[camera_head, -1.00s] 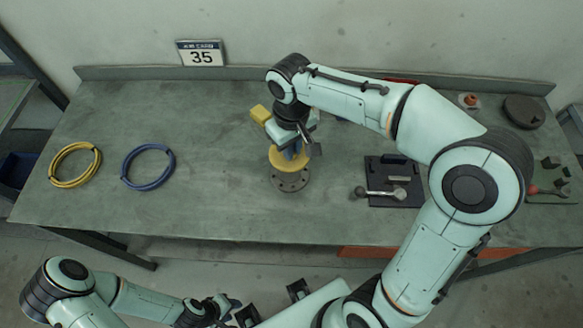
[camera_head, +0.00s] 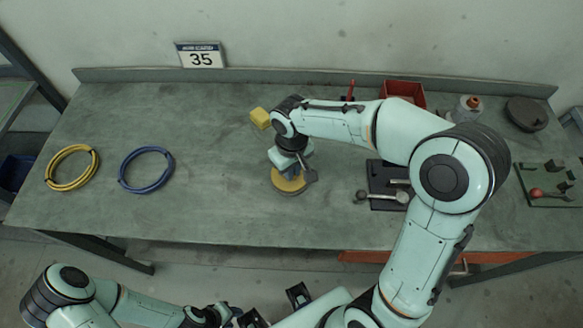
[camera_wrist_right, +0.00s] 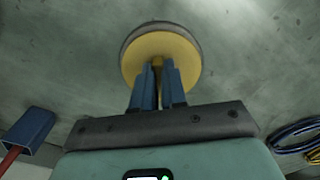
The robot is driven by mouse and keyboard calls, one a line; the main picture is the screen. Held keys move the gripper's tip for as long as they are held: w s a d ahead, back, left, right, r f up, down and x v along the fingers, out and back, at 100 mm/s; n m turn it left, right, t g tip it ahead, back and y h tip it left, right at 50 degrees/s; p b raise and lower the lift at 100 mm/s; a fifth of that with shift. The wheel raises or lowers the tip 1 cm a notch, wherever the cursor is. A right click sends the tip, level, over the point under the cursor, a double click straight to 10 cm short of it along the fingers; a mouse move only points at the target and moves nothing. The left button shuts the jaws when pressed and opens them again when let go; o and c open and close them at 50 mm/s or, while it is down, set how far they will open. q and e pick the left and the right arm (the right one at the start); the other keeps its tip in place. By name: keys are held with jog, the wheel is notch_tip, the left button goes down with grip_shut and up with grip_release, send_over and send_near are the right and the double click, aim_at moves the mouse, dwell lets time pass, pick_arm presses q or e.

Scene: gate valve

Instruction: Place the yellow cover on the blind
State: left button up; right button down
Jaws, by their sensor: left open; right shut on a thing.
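The yellow cover (camera_head: 288,185) is a round disc with a small post in its middle. My right gripper (camera_head: 291,172) is shut on that post from above. In the right wrist view the blue fingers (camera_wrist_right: 158,82) close on the post, and the cover's yellow face (camera_wrist_right: 160,48) lies beyond them. The cover is at the grey round blind (camera_wrist_right: 147,27), whose rim shows along one side of the disc; whether they touch is hard to tell. The blind is mostly hidden in the head view. My left gripper (camera_head: 226,314) is open and empty at the bottom edge, off the table.
A yellow block (camera_head: 260,118) lies just behind my right gripper. A yellow hose coil (camera_head: 72,167) and a blue coil (camera_head: 147,170) lie at the left. A black plate (camera_head: 388,190) with metal parts and a red bin (camera_head: 404,93) are at the right. The table's front middle is clear.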

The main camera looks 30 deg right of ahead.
jog(key=c, duration=1.2)
grip_release()
jog(key=shift+f, duration=0.15)
pick_arm(q)
jog(key=shift+f, duration=0.1)
pick_arm(e)
jog(key=shift+r, duration=0.25)
pick_arm(q)
jog(key=shift+w+r+p, duration=0.3)
jog(key=shift+r+p, duration=0.15)
jog(key=shift+r, duration=0.15)
jog(key=shift+w+r+p, duration=0.3)
jog(key=shift+r+p, duration=0.15)
jog(key=shift+r, duration=0.1)
pick_arm(e)
notch_tip(320, 180, up, 12)
jog(key=shift+f, duration=0.1)
